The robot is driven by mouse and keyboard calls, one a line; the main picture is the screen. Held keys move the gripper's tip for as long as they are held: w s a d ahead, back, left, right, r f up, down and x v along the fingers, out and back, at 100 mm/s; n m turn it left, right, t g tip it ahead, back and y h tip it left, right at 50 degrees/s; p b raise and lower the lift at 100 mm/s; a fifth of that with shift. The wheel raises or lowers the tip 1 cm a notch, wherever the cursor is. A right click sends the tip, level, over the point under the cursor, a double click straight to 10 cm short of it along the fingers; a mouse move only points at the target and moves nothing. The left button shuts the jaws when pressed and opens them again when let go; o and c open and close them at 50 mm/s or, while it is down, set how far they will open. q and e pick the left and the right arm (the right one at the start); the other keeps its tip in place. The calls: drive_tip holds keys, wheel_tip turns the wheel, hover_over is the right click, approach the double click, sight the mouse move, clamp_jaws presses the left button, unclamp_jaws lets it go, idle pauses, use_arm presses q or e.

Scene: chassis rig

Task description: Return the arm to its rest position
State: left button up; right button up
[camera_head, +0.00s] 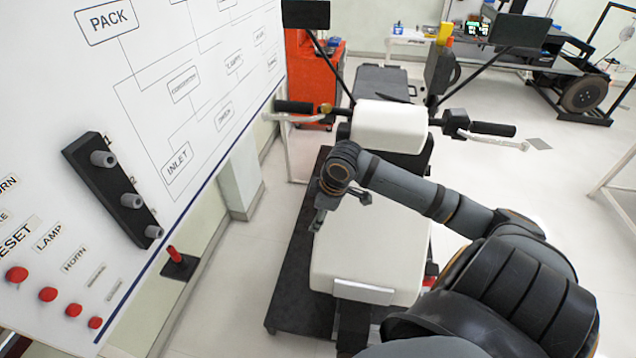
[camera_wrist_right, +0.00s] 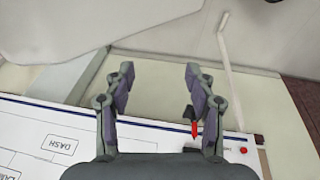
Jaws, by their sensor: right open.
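My right arm comes in from the lower right in the head view. Its gripper (camera_head: 341,206) hangs over the white seat of the chassis rig (camera_head: 365,255), to the right of the white panel (camera_head: 150,85). In the right wrist view the gripper (camera_wrist_right: 160,80) has its two fingers spread apart with nothing between them. The head view does not show whether the fingers touch the seat. My left gripper is in neither view.
The panel carries a black block with grey knobs (camera_head: 115,190) and several red buttons (camera_head: 48,294). A red-handled lever (camera_head: 175,256) stands at its lower edge. Handlebars (camera_head: 490,128) lie beyond the gripper. An orange cabinet (camera_head: 305,75) stands behind.

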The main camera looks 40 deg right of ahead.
drive_tip(key=shift+a+f, duration=0.1)
drive_tip(key=shift+f, duration=0.05)
idle(0.4)
drive_tip(key=s+a+f+m+h, duration=0.1)
drive_tip(key=s+a+f+m, duration=0.35)
drive_tip(key=s, duration=0.25)
drive_tip(key=s+a+f+m+h, duration=0.1)
drive_tip(key=s+a+f+m, duration=0.2)
drive_tip(key=s+a, duration=0.25)
drive_tip(key=s+d+f+b, duration=0.1)
drive_tip(key=d+f, duration=0.1)
drive_tip(key=f, duration=1.2)
drive_tip(key=s+d+f+b, duration=0.1)
drive_tip(key=d+f+b, duration=0.1)
drive_tip(key=f, duration=1.3)
drive_tip(key=s+f+g+b, duration=0.2)
drive_tip(key=s+f, duration=1.6)
drive_tip(key=s, duration=0.1)
drive_tip(key=shift+s+d+f, duration=0.2)
drive_tip(key=shift+d+f, duration=0.15)
drive_tip(key=shift+f, duration=0.05)
